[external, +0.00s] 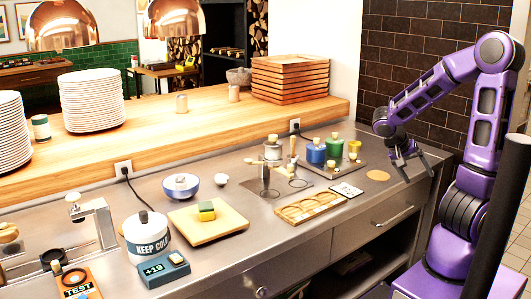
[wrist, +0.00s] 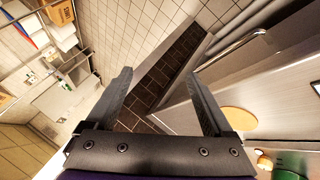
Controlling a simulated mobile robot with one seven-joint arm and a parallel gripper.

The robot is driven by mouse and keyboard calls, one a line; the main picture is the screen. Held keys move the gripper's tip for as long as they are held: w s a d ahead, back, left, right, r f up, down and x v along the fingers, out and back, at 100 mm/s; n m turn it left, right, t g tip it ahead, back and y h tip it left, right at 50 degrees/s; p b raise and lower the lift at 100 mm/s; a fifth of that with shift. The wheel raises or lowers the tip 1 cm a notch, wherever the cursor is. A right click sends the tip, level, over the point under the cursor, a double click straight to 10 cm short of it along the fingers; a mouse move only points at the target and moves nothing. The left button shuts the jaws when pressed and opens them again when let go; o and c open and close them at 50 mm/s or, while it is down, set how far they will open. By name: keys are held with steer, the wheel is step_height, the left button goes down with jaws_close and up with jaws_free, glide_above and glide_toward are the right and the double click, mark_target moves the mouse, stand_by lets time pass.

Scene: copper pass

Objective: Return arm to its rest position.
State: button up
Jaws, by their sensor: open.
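My purple arm stands at the right in the external view, bent at its elbow. My gripper (external: 412,168) hangs above the right end of the steel counter (external: 225,215), near its front edge. Its two dark fingers are spread with nothing between them. In the wrist view my gripper (wrist: 157,92) is also open and empty, and tiled wall and floor show past the fingers. The round orange disc (external: 377,175) lies on the counter just left of the gripper. It also shows in the wrist view (wrist: 240,119), to the right of the fingers.
A tray with blue (external: 316,153), green and yellow jars stands left of my gripper. A wooden sorting tray (external: 310,206) lies nearer the middle. A cutting board (external: 208,222) holds a sponge. A drawer handle (external: 393,215) sticks out below the counter. Wooden trays (external: 290,80) are stacked on the shelf.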

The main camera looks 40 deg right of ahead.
steer(key=a+r+n+t+y+p, duration=0.5)
steer(key=a+r+n+t+y, duration=0.2)
steer(key=a+r+n, duration=0.5)
steer(key=a+r+t, duration=0.1)
steer(key=a+r, duration=0.3)
steer(key=a, duration=0.2)
steer(key=shift+s+r+t+p, duration=0.15)
steer(key=shift+r+t+p, duration=0.05)
steer(key=shift+t+p, duration=0.15)
